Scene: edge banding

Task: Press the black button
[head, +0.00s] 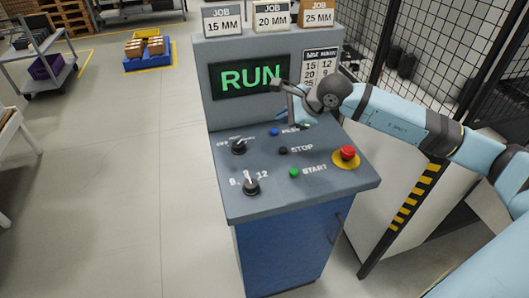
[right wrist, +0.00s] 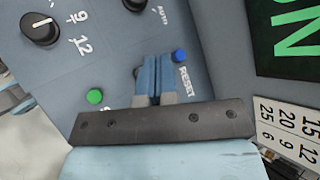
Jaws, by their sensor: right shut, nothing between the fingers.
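The black button (head: 283,150) sits on the sloped panel beside the word STOP, between the blue button (head: 274,132) and the green button (head: 294,172). My right gripper (head: 291,113) is above the upper part of the panel, in front of the screen, and looks apart from the black button. In the right wrist view its fingers (right wrist: 155,68) are together with nothing between them, over the panel between the green and blue buttons. There the fingers cover most or all of the black button's place. My left gripper is not in view.
Two black knobs (head: 252,187) are left of the buttons, and a red mushroom button (head: 348,155) on yellow is at the right. The screen (head: 250,78) reads RUN, with job signs (head: 271,16) above. A black mesh fence (head: 420,45) stands behind my right arm.

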